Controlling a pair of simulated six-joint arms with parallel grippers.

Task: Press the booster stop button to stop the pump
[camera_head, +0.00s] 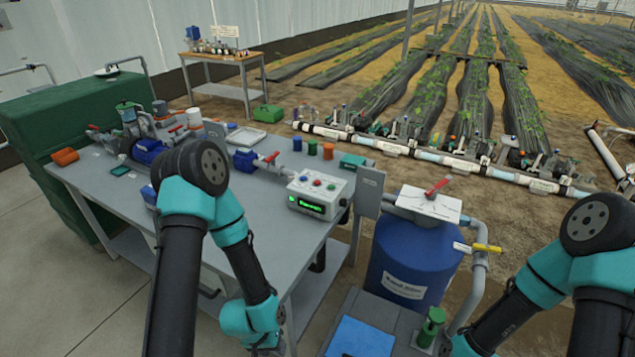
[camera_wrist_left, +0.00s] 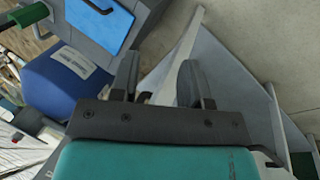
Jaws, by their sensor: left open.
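A white control box (camera_head: 340,190) sits on the near right part of the grey workbench, with small coloured buttons on its top and a lit green display (camera_head: 311,206) on its front. I cannot read which button is the booster stop. My left arm hangs down in front of the bench, its wrist at the bottom edge, below and left of the box and apart from it. In the left wrist view my left gripper (camera_wrist_left: 157,84) is open, with nothing between its two grey fingers. My right arm is at the lower right; its gripper is out of view.
A blue tank (camera_head: 405,262) with a red-handled valve (camera_head: 438,186) stands right of the bench. The grey bench (camera_head: 240,215) carries a blue pump (camera_head: 148,151), pipework and small coloured containers (camera_head: 328,151). Open concrete floor lies to the left.

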